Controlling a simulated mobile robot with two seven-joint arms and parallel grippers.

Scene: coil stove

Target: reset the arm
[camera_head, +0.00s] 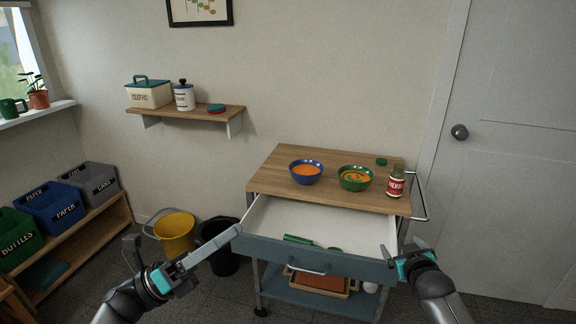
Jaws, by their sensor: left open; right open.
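On the wooden cart top (290,155) stand a blue bowl (306,178) and a green bowl (354,185), both with orange contents. A jar with a red label (396,187) stands at the right. A green-handled utensil (298,240) lies in the drawer.
A yellow bucket (174,233) and a black bin (217,262) stand left of the cart. Labelled sorting bins (60,205) sit on a low shelf at the left. A wall shelf (186,112) holds containers. A door (515,170) is at the right.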

